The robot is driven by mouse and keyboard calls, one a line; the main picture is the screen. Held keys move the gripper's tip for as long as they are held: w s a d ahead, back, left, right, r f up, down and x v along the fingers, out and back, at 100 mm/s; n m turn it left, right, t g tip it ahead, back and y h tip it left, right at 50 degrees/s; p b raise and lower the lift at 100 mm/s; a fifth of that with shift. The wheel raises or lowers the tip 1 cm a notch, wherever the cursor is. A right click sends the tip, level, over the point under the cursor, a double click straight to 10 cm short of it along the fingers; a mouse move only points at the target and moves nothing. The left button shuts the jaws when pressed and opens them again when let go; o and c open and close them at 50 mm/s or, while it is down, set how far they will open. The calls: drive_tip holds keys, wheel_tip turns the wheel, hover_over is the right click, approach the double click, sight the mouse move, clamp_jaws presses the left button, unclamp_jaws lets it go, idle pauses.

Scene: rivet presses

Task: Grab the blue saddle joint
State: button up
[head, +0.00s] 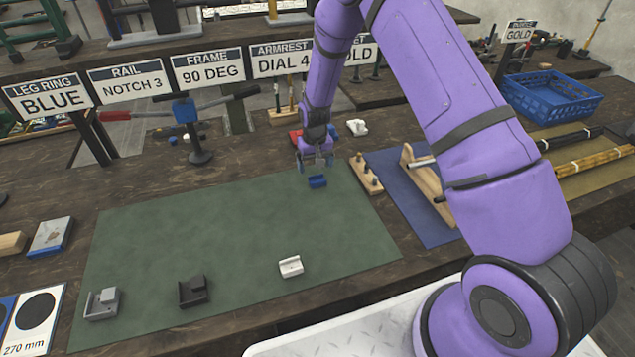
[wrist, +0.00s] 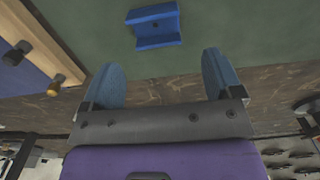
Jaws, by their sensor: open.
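The blue saddle joint (head: 317,181) lies on the green mat (head: 240,235) near its far right corner. It is a small U-shaped channel with two raised walls. In the wrist view the blue saddle joint (wrist: 155,26) shows at the top, beyond the fingertips and roughly in line with the gap between them. My gripper (head: 315,164) is just above and behind the joint in the head view. In the wrist view my gripper (wrist: 166,72) has its two blue-grey fingers spread wide with nothing between them. I see no contact with the joint.
A white joint (head: 290,267), a dark joint (head: 193,291) and a grey joint (head: 102,303) sit along the mat's near side. A wooden peg block (head: 366,177) stands right of the blue joint. Red and white parts lie behind. The mat's middle is clear.

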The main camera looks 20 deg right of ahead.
sight(318, 181)
wheel_tip(318, 181, down, 4)
drive_tip(key=shift+s+f, duration=0.15)
drive_tip(key=shift+f, duration=0.1)
drive_tip(key=c, duration=1)
drive_tip(key=shift+r, duration=0.2)
